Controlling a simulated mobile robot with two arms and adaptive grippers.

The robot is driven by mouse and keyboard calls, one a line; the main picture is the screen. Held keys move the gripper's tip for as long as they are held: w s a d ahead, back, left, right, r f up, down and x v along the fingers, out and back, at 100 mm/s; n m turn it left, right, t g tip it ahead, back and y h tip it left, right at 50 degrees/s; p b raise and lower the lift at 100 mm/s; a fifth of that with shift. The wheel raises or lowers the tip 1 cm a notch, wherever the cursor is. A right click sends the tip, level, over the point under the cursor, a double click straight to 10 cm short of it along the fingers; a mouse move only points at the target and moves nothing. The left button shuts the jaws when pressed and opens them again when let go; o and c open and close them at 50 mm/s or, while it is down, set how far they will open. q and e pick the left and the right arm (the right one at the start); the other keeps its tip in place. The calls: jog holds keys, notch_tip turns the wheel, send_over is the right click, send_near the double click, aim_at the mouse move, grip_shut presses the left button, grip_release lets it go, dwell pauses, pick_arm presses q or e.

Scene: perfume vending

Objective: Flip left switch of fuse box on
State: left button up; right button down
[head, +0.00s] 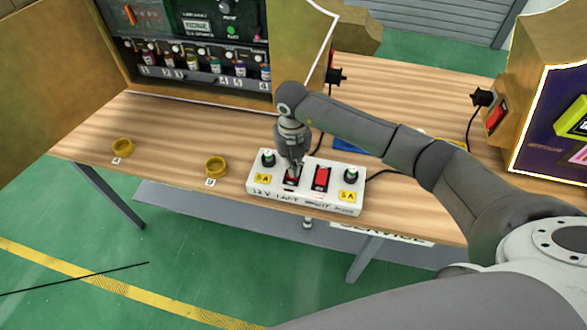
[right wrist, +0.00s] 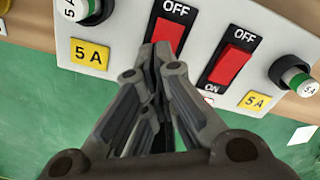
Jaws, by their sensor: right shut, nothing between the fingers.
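The white fuse box (head: 306,204) sits on the wooden table near its front edge. In the right wrist view, its left switch (right wrist: 168,33) is red under an OFF label and its lower part is hidden behind my fingers. The right switch (right wrist: 230,66) is red in a black frame, with OFF above and ON below; it also shows in the head view (head: 321,179). My right gripper (head: 294,171) is shut and points down at the left switch. Its fingertips (right wrist: 157,50) overlap that switch; I cannot tell if they touch it. My left gripper is not in view.
A fuse holder stands at each end of the box, left (head: 268,158) and right (head: 351,174). Yellow rings (head: 215,167) lie on the table to the left. An open vending machine (head: 205,50) stands behind. Black cables run behind and right of the box.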

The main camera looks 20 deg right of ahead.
jog(key=shift+f+b, duration=1.05)
jog(key=shift+f, duration=0.25)
dwell(0.6)
jog(key=shift+s+r, duration=0.1)
jog(key=shift+r+p, duration=0.8)
jog(key=shift+r, duration=0.1)
jog(key=shift+r+p, duration=1.75)
jog(key=shift+r, duration=0.8)
